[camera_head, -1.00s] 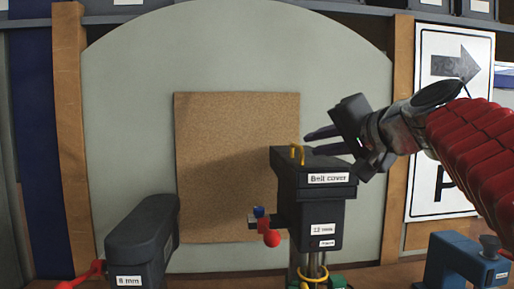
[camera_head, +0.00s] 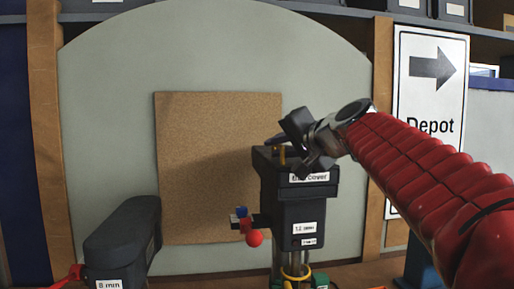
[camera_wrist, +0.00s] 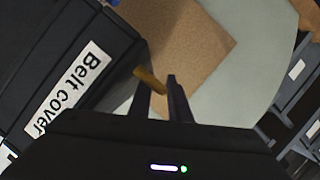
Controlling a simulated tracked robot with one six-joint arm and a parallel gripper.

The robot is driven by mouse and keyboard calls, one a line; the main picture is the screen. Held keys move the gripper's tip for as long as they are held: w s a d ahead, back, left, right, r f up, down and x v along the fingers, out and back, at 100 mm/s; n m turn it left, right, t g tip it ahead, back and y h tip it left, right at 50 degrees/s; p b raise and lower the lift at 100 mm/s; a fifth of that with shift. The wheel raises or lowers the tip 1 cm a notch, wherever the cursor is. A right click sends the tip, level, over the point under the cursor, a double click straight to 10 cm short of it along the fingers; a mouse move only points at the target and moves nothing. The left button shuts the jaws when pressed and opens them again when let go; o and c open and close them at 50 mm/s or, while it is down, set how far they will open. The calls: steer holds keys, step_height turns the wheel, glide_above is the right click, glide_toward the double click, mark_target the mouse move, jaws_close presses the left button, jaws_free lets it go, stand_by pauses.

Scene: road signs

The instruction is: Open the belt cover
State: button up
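The belt cover (camera_head: 318,192) is the dark lid on top of a black machine head, labelled "Belt cover". It looks closed. Its yellow handle (camera_head: 282,156) stands up from the top. In the wrist view the cover (camera_wrist: 45,55) fills the left side, with the handle (camera_wrist: 150,80) at my fingertips. My gripper (camera_head: 281,146) reaches in from the right, just above the cover. Its two fingers (camera_wrist: 163,85) show a narrow gap, and the handle's near end appears at or between them. I cannot tell whether they touch it.
A black machine part labelled "8 mm" (camera_head: 125,240) stands at lower left. A small red knob (camera_head: 254,238) projects from the drill's left side. A brown board (camera_head: 205,160) hangs behind. A "Depot" sign (camera_head: 430,75) stands on the right, behind my arm.

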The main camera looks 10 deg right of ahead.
steer(key=shift+c, duration=0.7)
jaws_close()
